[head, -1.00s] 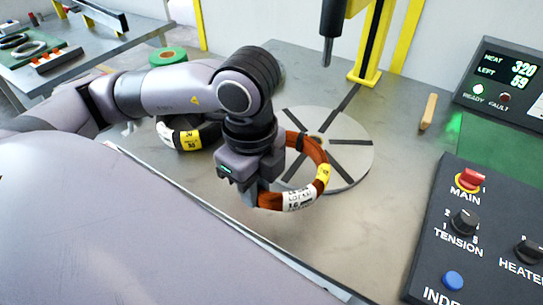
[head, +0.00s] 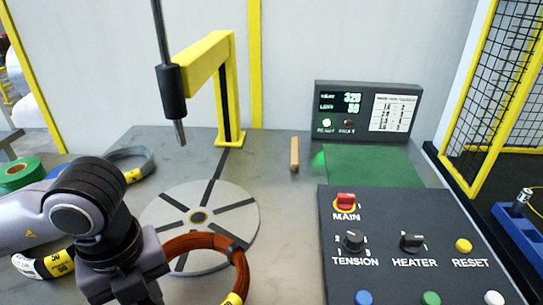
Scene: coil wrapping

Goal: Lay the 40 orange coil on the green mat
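An orange-brown coil (head: 206,240) with a dark tie and a yellow tag shows at the bottom left of the head view. Its lower part is cut off by the frame edge, and I cannot read its number. My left gripper (head: 146,292) is shut on the coil's left side and holds it over the front of the round grey turntable (head: 240,203). The fingertips are mostly out of frame. The green mat (head: 375,166) lies bare at the back right, behind the control panel. My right gripper is not in view.
A black control panel (head: 385,278) with knobs stands front right. A display box (head: 330,135) stands behind the mat, and a wooden stick (head: 294,155) left of it. A yellow post (head: 232,90) and black spindle (head: 173,92) rise by the turntable. Other coils lie left.

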